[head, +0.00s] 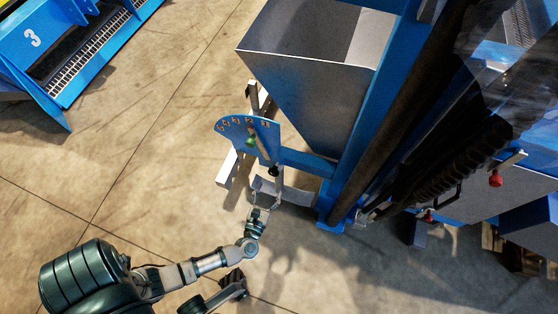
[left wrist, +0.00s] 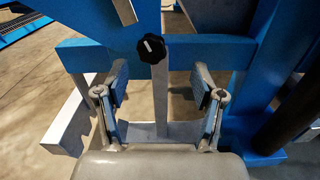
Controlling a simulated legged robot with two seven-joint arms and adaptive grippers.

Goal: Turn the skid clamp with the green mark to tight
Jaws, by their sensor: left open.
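A blue plate (head: 232,124) with a curved upper edge and a row of orange marks stands beside the blue frame in the head view. A small green piece (head: 250,141) shows on its face; I cannot tell whether it is the clamp's mark. Below it is a black knob (head: 273,171). In the left wrist view the black lobed knob (left wrist: 152,49) has a white line and sits ahead of my fingers, above a pale upright bar. My left gripper (head: 265,190) is open and empty just below the knob; its fingers (left wrist: 160,88) are spread apart, not touching the knob.
A grey hopper (head: 310,85) and a blue post (head: 375,95) stand close behind the plate. Red knobs (head: 495,180) show at the right. A blue machine marked 3 (head: 50,45) is at upper left. The floor between is clear.

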